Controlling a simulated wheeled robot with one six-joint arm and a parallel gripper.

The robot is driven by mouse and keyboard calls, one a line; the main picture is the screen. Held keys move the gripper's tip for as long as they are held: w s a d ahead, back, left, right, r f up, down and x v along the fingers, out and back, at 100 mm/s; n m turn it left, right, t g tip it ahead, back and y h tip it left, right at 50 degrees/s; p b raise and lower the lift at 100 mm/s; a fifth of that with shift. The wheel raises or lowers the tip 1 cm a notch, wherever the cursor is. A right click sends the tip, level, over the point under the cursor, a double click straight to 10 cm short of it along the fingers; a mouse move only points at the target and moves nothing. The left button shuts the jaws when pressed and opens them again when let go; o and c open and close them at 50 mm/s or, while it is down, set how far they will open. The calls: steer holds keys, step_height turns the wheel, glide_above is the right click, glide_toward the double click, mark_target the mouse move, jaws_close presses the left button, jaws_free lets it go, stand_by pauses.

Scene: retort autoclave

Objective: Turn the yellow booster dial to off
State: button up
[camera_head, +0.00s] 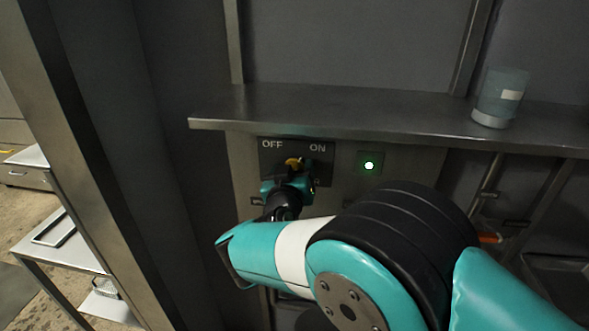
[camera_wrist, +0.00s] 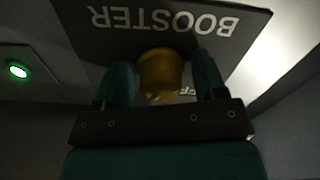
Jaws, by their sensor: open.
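The yellow booster dial (camera_head: 293,163) sits on a dark plate (camera_head: 268,158) marked OFF at left and ON at right, below the metal shelf. In the wrist view the dial (camera_wrist: 161,74) lies between the two fingers of my gripper (camera_wrist: 163,82), near their tips. The fingers are open, one on each side of the dial; I cannot tell whether either touches it. The plate reads BOOSTER upside down in the wrist view (camera_wrist: 160,42). My gripper (camera_head: 290,172) hides part of the dial in the head view, so its pointing direction is unclear.
A lit green lamp (camera_head: 369,165) is right of the plate. A metal shelf (camera_head: 390,122) juts out above the panel and carries a bluish jar (camera_head: 500,97) at the right. A table (camera_head: 60,239) stands at the far left, beyond a metal post.

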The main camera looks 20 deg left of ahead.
steer(key=c, duration=0.9)
steer(key=shift+c, duration=0.2)
steer(key=shift+f+b, duration=0.1)
steer(key=shift+b, duration=0.2)
steer(key=shift+f+n+b, duration=0.15)
steer(key=shift+n+b, duration=0.75)
steer(key=shift+b, duration=0.15)
steer(key=n+b, duration=0.2)
steer(key=n, duration=0.1)
steer(key=shift+n+b, duration=0.3)
steer(key=shift+b, duration=0.1)
steer(key=n+b, duration=0.1)
steer(key=n, duration=0.2)
steer(key=shift+n+b, duration=0.3)
steer(key=shift+n, duration=1.4)
